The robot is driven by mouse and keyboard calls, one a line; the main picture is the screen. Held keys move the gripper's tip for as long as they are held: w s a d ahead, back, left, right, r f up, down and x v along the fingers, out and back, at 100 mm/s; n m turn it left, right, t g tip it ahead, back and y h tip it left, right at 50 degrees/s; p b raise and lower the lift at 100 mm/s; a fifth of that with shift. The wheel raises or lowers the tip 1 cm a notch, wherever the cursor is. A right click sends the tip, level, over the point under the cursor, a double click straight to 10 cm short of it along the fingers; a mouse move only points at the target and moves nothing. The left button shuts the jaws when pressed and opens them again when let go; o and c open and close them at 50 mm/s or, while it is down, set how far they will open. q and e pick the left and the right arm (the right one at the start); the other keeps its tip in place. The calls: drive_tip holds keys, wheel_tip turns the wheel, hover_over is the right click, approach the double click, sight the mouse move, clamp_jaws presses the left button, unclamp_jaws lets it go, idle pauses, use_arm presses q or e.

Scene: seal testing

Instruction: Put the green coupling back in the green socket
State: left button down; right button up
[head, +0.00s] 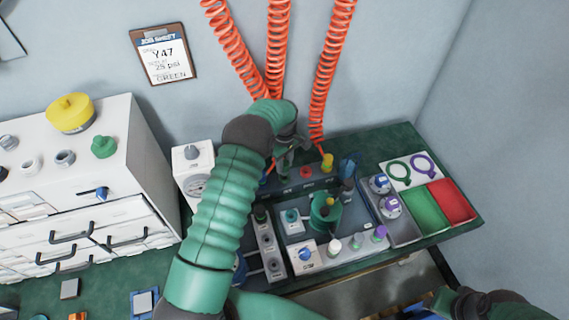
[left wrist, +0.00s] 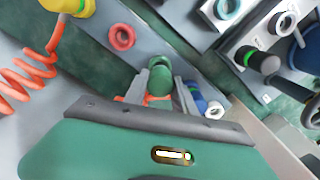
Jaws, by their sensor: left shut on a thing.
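My left gripper (head: 287,158) is over the back panel of the test bench in the head view. In the left wrist view its two fingers (left wrist: 159,88) are shut on the green coupling (left wrist: 159,76), which lies in line with a row of panel fittings. The green socket cannot be made out for certain; the coupling and fingers hide the panel there. I cannot tell whether the coupling is seated or just above. A teal ring (left wrist: 229,9) sits on a separate block. Part of my right arm shows at the lower right of the head view, without a clear gripper.
A red ring socket (left wrist: 122,37) and a yellow coupling (left wrist: 68,5) on an orange coiled hose (left wrist: 27,77) are on one side. A blue fitting (left wrist: 196,100) with a white ring is on the other. Green and red trays (head: 424,212) lie at the bench's right.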

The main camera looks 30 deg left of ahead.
use_arm(q)
drive_tip(key=shift+f+b, duration=0.75)
drive_tip(key=shift+f, duration=0.55)
drive_tip(key=c, duration=0.9)
unclamp_jaws()
drive_tip(key=shift+c, duration=0.2)
drive_tip(key=shift+r, duration=0.1)
wheel_tip(320, 180, up, 17)
drive_tip(key=p, duration=0.1)
drive_tip(key=shift+f, duration=0.2)
drive_tip(key=shift+w, duration=0.1)
